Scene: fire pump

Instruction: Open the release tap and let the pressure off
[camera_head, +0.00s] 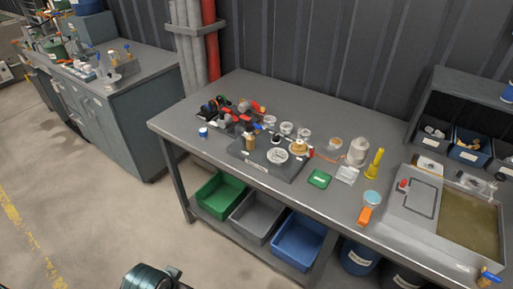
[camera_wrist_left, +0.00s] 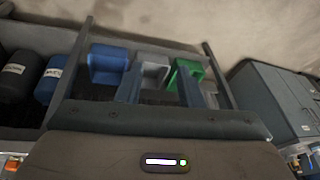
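A dark base plate (camera_head: 262,165) lies mid-bench with a round white dial (camera_head: 278,156), a brass-coloured part (camera_head: 298,147) and a brown upright part (camera_head: 249,141) on it. Parts with red and black ends (camera_head: 235,115) stand at its back left. I cannot tell which small part is the release tap, or how it is set. A blue-handled fitting (camera_head: 490,276) shows at the front right corner. My left gripper (camera_wrist_left: 160,90) is open and empty in the left wrist view, its fingers apart, with the bins beyond them. My right gripper is in neither view.
The grey bench (camera_head: 180,121) has bare room at its left end. A shallow tank (camera_head: 398,212) sits at the right. Green (camera_head: 217,196), grey (camera_head: 254,217) and blue (camera_head: 298,240) bins stand on the lower shelf.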

